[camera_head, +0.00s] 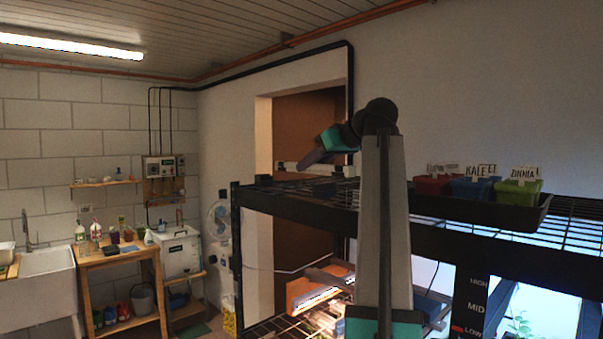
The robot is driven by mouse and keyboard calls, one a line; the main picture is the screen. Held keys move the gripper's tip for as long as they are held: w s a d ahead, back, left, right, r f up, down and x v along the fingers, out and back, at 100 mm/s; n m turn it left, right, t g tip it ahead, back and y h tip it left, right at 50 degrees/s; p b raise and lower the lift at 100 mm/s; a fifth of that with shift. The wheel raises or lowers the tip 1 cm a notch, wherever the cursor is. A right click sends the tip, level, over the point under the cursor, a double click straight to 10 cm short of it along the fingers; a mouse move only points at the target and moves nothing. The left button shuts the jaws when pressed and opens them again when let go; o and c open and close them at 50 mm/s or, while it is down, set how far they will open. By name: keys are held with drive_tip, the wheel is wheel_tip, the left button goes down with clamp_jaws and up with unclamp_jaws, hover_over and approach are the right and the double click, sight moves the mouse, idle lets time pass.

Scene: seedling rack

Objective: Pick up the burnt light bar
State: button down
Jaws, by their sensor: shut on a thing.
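My gripper (308,163) is at the upper left of the rack, seen small and side-on, with its dark fingers pointing down and left. It is shut on a pale, thin light bar (288,167) just above the rack's top shelf. The bar runs roughly level, and its middle is hidden behind my gripper and wrist. Whether the bar touches the shelf cannot be told from here. My own arm covers part of the rack.
The black wire rack (300,199) fills the right. Its top shelf holds a black tray (480,208) with red, blue and green labelled pots. A wooden bench (115,256) and sink (38,290) stand at left.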

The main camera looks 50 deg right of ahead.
drive_tip(key=shift+s+a+r+b, duration=0.1)
drive_tip(key=shift+s+a+b, duration=0.15)
drive_tip(key=shift+s, duration=0.5)
drive_tip(key=shift+s+a+r+b, duration=0.1)
drive_tip(key=shift+s+a, duration=0.2)
drive_tip(key=shift+s, duration=0.45)
